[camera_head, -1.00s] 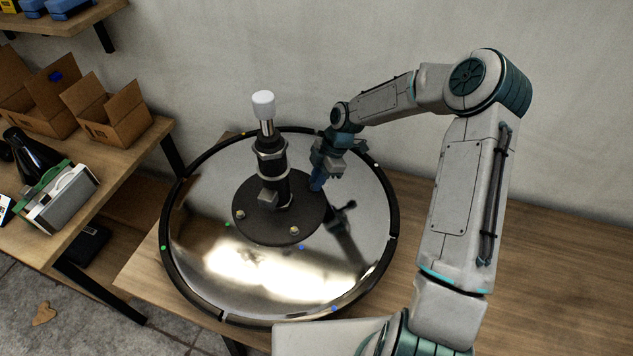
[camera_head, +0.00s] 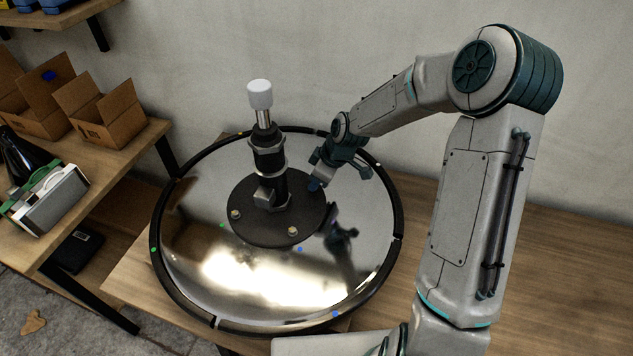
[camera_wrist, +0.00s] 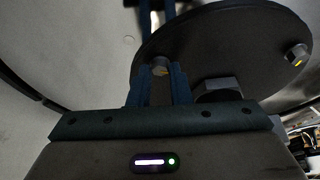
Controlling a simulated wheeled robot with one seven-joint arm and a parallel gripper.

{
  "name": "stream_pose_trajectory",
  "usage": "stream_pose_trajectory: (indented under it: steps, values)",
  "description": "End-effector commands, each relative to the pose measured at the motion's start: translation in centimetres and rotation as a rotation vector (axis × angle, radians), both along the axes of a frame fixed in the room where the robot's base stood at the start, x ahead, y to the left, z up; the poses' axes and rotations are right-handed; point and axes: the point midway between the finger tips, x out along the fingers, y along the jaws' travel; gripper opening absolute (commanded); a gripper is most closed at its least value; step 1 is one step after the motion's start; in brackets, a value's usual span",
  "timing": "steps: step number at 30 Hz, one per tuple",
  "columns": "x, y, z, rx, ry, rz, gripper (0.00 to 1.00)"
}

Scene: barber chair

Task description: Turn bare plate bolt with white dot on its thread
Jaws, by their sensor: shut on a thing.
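The round black plate (camera_head: 255,231) lies on the polished disc-shaped base, around the upright column. Two plate bolts, a left one (camera_head: 236,214) and a front one (camera_head: 293,231), stand clear of my gripper. My gripper (camera_head: 315,185) is at the plate's right rear edge, tilted, with its blue fingertips low at the plate. In the wrist view, my gripper (camera_wrist: 161,80) is shut on a plate bolt (camera_wrist: 160,66), whose pale end shows between the fingers. I cannot make out a white dot on any thread.
The dark column (camera_head: 268,158) with a white cap (camera_head: 260,94) rises close to the left of my gripper. The polished base (camera_head: 205,285) has a black rim. A shelf with cardboard boxes (camera_head: 100,108) stands at left; a wall is behind. The table (camera_head: 500,270) is clear at right.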

Motion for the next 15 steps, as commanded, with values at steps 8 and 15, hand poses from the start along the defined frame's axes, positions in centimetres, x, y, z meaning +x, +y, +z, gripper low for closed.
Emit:
stream_pose_trajectory:
  steps: [8, 15]
  values:
    - [0.12, 0.07, 0.14, 0.001, -0.005, -0.046, 0.0]
    - [0.13, 0.07, 0.18, 0.001, -0.005, -0.049, 0.0]
